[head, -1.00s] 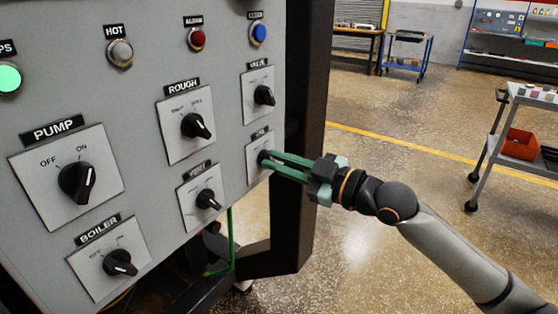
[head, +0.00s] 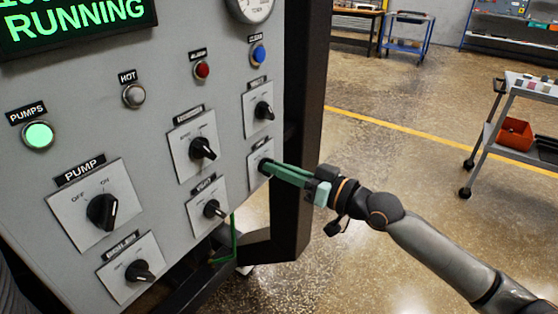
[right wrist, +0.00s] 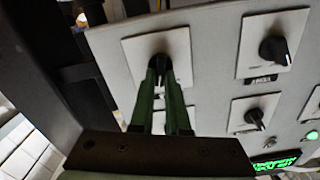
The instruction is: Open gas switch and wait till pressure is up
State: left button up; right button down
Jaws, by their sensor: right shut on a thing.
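The gas switch is a small black knob on a white plate (head: 254,178) at the lower right of the grey panel; its label is too small to read surely. My right gripper (head: 267,167), with green fingers, is shut on this knob. In the right wrist view the fingers sit on either side of the black knob (right wrist: 160,64), in front of its white plate (right wrist: 178,46). The fingers hide most of the knob, so its setting is unclear. A round pressure gauge (head: 250,7) is cut off at the top edge; its needle cannot be read. My left gripper is not in view.
The panel carries a green "RUNNING" display (head: 75,27), a lit green PUMPS lamp (head: 38,135), a PUMP knob (head: 102,211) and several other knobs. A dark frame post (head: 300,130) stands just right of the switch. A cart (head: 510,125) stands at the right; the floor between is clear.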

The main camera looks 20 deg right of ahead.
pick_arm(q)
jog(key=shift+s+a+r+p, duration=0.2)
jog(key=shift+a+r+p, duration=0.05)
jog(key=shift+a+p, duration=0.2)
pick_arm(e)
jog(key=m, duration=0.2)
jog(key=shift+m, duration=0.3)
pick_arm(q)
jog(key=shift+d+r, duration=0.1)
pick_arm(e)
jog(key=c, duration=0.9)
grip_release()
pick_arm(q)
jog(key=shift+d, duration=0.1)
pick_arm(e)
jog(key=shift+d, duration=0.1)
